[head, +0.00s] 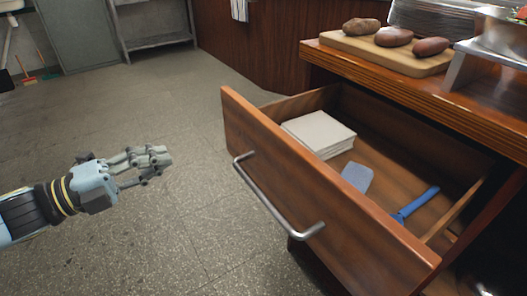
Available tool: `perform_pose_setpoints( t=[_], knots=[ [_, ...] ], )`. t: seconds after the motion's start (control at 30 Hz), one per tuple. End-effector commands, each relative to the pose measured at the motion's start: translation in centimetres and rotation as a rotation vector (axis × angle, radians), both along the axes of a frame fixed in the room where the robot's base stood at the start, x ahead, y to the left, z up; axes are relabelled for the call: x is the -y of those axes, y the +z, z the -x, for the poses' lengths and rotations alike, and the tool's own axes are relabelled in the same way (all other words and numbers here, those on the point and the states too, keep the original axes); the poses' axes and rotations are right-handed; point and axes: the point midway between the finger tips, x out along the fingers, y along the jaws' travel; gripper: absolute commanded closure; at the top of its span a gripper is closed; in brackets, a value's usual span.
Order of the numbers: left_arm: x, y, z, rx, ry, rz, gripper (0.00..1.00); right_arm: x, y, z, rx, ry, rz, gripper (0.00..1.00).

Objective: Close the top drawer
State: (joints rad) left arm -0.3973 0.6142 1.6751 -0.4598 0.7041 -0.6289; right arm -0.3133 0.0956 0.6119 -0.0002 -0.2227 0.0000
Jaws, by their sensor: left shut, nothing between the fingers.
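The top drawer (318,196) is a wooden drawer, pulled open from the counter, with a metal bar handle (262,203) on its front. Inside it lie a stack of white napkins or paper (318,134), a pale blue flat piece (357,177) and a blue handle (416,204). My left gripper (160,165) is in the head view, left of the drawer front and apart from it. It is shut and empty, pointing right toward the drawer. My right gripper is not in view.
The wooden counter (440,92) above the drawer carries a cutting board (375,54) with potatoes (393,37) and metal trays at the right. The tiled floor (190,235) around my left gripper is clear. A metal shelf (157,41) stands at the back left.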

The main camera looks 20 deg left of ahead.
Motion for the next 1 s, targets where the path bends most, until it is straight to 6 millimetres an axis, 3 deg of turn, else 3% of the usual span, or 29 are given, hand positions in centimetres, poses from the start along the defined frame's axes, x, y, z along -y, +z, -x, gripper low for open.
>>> perform_pose_setpoints(
  t=[0.17,0.33,0.7,1.0],
  knots=[
    [0.0,-0.7,-0.4,-0.015,-0.007,-0.02,1.0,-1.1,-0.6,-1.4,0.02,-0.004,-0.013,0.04],
    [1.7,-0.6,-2.8,-0.011,-0.003,-0.015,1.0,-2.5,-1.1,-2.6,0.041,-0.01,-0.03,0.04],
    [6.4,-0.5,-8.8,-0.015,-0.001,-0.014,1.0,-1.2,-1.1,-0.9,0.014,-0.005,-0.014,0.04],
    [7.9,-0.6,-10.7,-0.018,-0.003,-0.016,1.0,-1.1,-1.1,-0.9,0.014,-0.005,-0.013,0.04]
  ],
)
